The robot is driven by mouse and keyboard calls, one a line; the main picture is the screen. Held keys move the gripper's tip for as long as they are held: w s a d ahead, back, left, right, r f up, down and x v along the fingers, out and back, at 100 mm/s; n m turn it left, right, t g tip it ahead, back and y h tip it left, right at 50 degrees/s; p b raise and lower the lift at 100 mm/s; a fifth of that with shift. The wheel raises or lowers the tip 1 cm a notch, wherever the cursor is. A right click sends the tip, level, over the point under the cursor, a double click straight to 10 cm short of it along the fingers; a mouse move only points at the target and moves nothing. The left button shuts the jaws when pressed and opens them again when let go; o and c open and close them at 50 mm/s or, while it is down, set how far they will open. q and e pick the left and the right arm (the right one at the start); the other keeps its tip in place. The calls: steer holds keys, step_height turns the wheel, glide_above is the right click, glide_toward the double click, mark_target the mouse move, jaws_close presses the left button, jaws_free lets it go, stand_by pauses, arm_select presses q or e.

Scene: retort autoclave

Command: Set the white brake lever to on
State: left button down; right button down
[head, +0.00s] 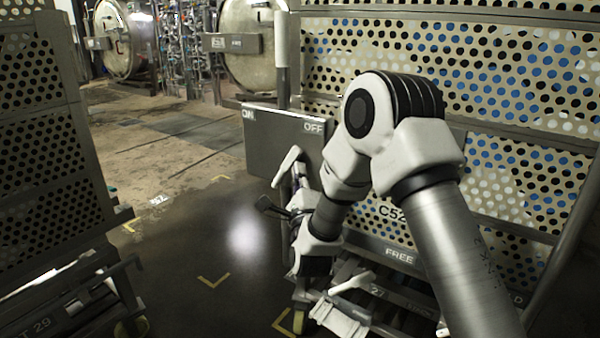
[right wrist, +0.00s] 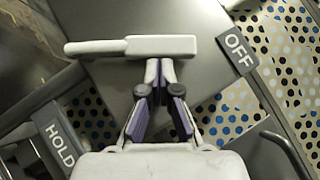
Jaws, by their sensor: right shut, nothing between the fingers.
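The white brake lever (head: 288,166) is in front of a grey plate (head: 262,140) marked ON at its left end and OFF at its right. The lever slants below the plate, nearer the OFF label (head: 314,127). In the right wrist view the lever (right wrist: 125,46) lies across the picture, its thick end near the OFF label (right wrist: 239,50). My right gripper (right wrist: 160,68) is shut and empty, its fingertips right beside the lever; I cannot tell whether they touch. In the head view my right arm hides part of this area. My left gripper is not in view.
A perforated cart (head: 470,60) stands behind my right arm, with a FREE label (head: 399,256) and another white lever (head: 352,283) low down. A HOLD label (right wrist: 60,144) shows in the right wrist view. Another cart (head: 50,150) stands left. Dark floor (head: 190,255) between them is clear.

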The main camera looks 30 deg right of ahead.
steer(key=w+r+n+g+y+p, duration=0.1)
steer(key=p, duration=0.2)
steer(key=w+a+r+n+g+y+p, duration=0.1)
steer(key=r+n+p, duration=0.1)
steer(key=p, duration=0.2)
steer(key=w+r+n+y+p, duration=0.1)
steer(key=n+p, duration=0.1)
steer(key=p, duration=0.1)
steer(key=shift+w+a+r+g+p, duration=0.2)
steer(key=shift+r+g+p, duration=0.1)
steer(key=shift+g, duration=0.1)
steer(key=w+a+n+g+p, duration=0.2)
steer(key=w+n+g+p, duration=0.2)
steer(key=p, duration=0.7)
steer(key=shift+w+a+f+n+g+y+p, duration=0.35)
steer(key=shift+w+g, duration=0.25)
steer(key=shift+w, duration=0.65)
steer(key=shift+r, duration=0.15)
